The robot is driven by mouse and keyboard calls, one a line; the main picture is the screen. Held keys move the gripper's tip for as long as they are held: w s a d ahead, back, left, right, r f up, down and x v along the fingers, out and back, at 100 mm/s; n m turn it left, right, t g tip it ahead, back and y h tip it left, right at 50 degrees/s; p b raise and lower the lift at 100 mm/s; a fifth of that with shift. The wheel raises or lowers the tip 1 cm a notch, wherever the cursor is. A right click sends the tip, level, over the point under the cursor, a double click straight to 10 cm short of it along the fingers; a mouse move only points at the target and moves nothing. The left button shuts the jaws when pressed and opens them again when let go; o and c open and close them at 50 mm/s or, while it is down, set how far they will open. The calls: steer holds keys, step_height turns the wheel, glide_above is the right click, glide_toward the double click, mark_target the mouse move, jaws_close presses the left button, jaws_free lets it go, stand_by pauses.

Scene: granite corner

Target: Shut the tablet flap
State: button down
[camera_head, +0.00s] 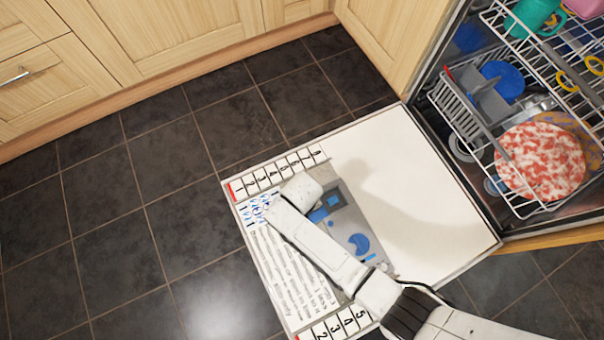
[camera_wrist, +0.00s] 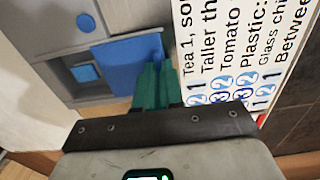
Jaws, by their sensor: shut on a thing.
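The tablet flap is a flat blue panel (camera_wrist: 127,62) on the grey dispenser (camera_wrist: 55,50) in the wrist view. Beside it are a small blue square (camera_wrist: 85,73) and a blue round cap (camera_wrist: 85,22). My gripper (camera_wrist: 155,72) has green fingers close together at the flap's right edge, shut on it. The flap looks slanted out from the dispenser; how far is unclear. In the head view the dispenser (camera_head: 347,218) lies in the open dishwasher door (camera_head: 440,200), partly under my white arm. The flap shows there as a small blue patch (camera_head: 318,215); my fingertips are hidden.
A printed label sheet (camera_head: 290,275) covers the door's left part. The racks (camera_head: 480,125) at the right hold a red-and-white plate (camera_head: 540,160) and other dishes. Wooden cabinets (camera_head: 160,40) line the back. The dark tiled floor (camera_head: 120,230) at the left is clear.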

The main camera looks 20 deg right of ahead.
stand_by(0.8)
steer(key=d, duration=0.2)
steer(key=w+d+p, duration=0.1)
steer(key=d, duration=0.2)
steer(key=d+p, duration=0.1)
steer(key=d, duration=0.2)
steer(key=shift+w, duration=0.3)
steer(key=c, duration=1.2)
jaws_free()
steer(key=shift+c, duration=0.2)
steer(key=shift+r, duration=0.15)
step_height(320, 180, up, 10)
steer(key=p, duration=0.6)
steer(key=shift+r, duration=0.25)
